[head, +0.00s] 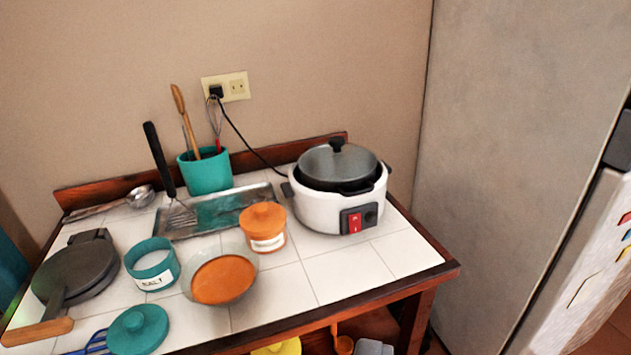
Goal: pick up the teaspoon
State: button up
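No thing that I can clearly tell to be a teaspoon is in view. A metal spoon-like utensil (112,203) with a round bowl lies at the back left of the white tiled table (345,272); it may be a ladle or a scoop. My gripper does not show in the head view, so I cannot tell where it is relative to any of these things.
The table also holds a rice cooker (325,213), teal utensil pot (208,172), metal tray (215,212) with a spatula (160,160), orange jar (263,228), teal jar (152,265), glass bowl (224,280) and black pan-like appliance (75,272). The front right tiles are clear. A fridge (520,150) stands right.

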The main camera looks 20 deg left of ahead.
aim_at(262, 199)
jog(key=z, duration=0.05)
jog(key=i, duration=1.2)
jog(key=u, duration=0.8)
jog(key=i, duration=0.45)
jog(key=u, duration=0.35)
